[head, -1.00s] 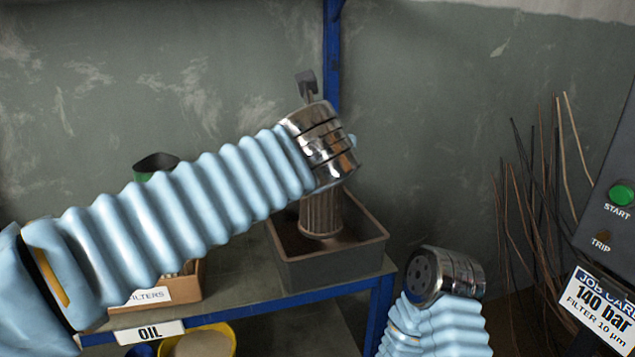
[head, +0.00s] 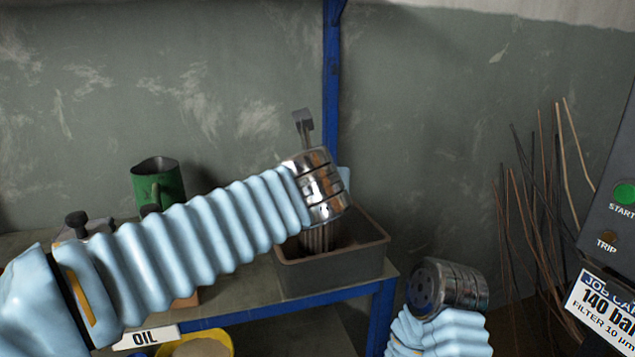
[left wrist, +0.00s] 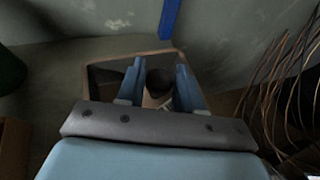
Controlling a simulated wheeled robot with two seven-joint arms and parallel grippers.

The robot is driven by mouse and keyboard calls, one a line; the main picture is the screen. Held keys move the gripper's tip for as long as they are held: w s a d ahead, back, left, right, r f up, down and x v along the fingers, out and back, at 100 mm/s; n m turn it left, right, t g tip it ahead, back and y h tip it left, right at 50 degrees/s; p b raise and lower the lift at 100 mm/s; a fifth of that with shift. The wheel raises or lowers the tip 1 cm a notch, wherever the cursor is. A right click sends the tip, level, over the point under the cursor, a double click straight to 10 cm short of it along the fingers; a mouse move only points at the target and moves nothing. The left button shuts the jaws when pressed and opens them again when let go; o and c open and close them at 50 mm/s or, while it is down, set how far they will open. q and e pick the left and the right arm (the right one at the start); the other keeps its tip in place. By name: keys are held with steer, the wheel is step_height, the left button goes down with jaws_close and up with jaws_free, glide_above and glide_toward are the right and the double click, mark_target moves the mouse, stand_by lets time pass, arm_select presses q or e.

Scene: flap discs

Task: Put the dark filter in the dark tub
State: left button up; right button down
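The dark filter (head: 317,240) is a grey-brown pleated cylinder. In the head view it stands upright inside the dark tub (head: 340,273), its lower end at or behind the front wall. My left wrist covers its top. In the left wrist view the filter (left wrist: 160,84) is between the two blue fingers of my left gripper (left wrist: 159,72), which look closed on its sides. The tub's rim (left wrist: 128,57) surrounds them. My right gripper is out of view; only part of that arm shows at the lower right.
The tub stands at the right end of a bench with a blue edge (head: 255,312). A blue post (head: 332,80) rises behind the tub. Rods (head: 545,200) and a control panel (head: 612,215) are at the right.

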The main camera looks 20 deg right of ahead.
arm_select(q)
steer(key=o, duration=0.4)
steer(key=shift+c, duration=0.2)
steer(key=v, duration=1.2)
steer(key=shift+s, duration=0.1)
